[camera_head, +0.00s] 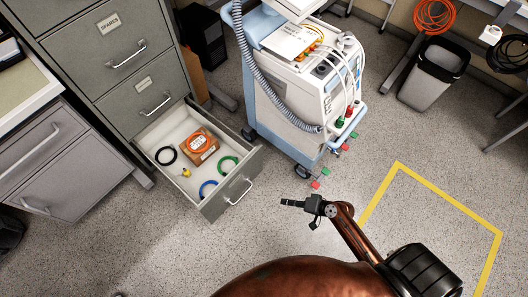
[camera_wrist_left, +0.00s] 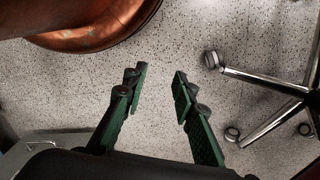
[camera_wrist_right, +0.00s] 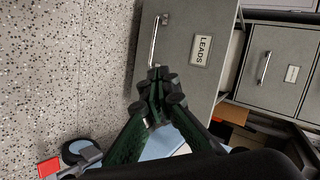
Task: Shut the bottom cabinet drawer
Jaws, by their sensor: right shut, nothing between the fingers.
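The bottom cabinet drawer (camera_head: 213,203) is pulled out of the grey filing cabinet (camera_head: 103,50). Its front has a silver handle (camera_head: 238,191). In the right wrist view, the drawer front (camera_wrist_right: 183,62) has a handle (camera_wrist_right: 158,40) and a label reading LEADS. My right gripper (camera_head: 284,203) is shut and empty, to the right of the drawer front and apart from it in the head view. It also shows in the right wrist view (camera_wrist_right: 160,76). My left gripper (camera_wrist_left: 158,76) is open and empty above the floor; it is not seen in the head view.
The drawer holds an orange-topped box (camera_head: 201,145) and several coiled leads. A wheeled medical cart (camera_head: 290,100) stands right of the drawer. Yellow tape (camera_head: 430,191) marks the floor at right. A chair base (camera_wrist_left: 265,82) is near my left gripper. Floor before the drawer is clear.

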